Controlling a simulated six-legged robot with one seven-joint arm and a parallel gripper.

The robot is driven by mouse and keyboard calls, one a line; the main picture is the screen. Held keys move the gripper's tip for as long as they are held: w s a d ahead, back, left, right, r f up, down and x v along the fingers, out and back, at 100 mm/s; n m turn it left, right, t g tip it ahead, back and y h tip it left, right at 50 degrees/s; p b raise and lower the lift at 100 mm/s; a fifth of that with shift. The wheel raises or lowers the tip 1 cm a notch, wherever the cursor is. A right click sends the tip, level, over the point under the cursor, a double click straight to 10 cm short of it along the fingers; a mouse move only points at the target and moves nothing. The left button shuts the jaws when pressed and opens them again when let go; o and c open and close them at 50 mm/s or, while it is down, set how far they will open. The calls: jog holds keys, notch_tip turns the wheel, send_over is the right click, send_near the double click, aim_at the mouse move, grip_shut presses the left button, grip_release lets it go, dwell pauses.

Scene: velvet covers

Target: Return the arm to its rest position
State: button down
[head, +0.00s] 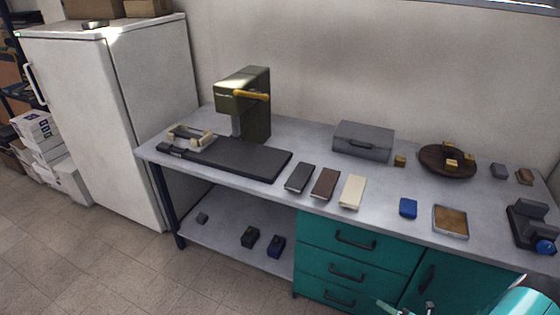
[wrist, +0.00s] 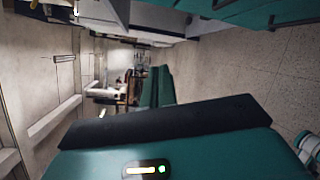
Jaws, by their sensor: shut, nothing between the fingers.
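My gripper (wrist: 158,72) shows in the wrist view. Its two teal fingers lie side by side, shut, with nothing between them. They point away from the black bar and teal housing of my wrist. In the head view a teal part of my own body shows at the bottom right corner. Small teal and dark parts show at the bottom edge, too cut off to identify. My gripper is clear of the objects on the workbench (head: 225,188).
The bench carries a green machine (head: 258,115), a grey case (head: 362,142), a round wooden board (head: 432,163), a blue block (head: 408,208) and several small items. Teal drawers (head: 340,262) stand below. A white fridge (head: 150,90) is at left. Tiled floor (head: 100,265) lies open in front.

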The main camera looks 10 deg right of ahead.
jog(key=w+a+r+n+g+h, duration=0.1)
jog(key=w+a+r+n+g, duration=0.1)
jog(key=a+r+n+g, duration=0.8)
jog(key=w+a+r+n+g+h, duration=0.15)
jog(key=a+r+n, duration=0.35)
jog(key=r+n, duration=1.05)
jog(key=s+a+r+n+t+h, duration=0.1)
jog(key=s+a+r+n+h, duration=0.1)
jog(key=s+a+r+n, duration=0.2)
jog(key=s+a+r+n+t+h, duration=0.1)
jog(key=s+a+r+n+h, duration=0.1)
jog(key=r+n, duration=0.5)
jog(key=s+a+r+n+t+h, duration=0.1)
jog(key=s+a+r+n+h, duration=0.2)
jog(key=r, duration=0.8)
jog(key=shift+s+a+n, duration=1.3)
jog(key=shift+s+n, duration=0.05)
jog(key=shift+s, duration=0.55)
jog(key=shift+t, duration=0.25)
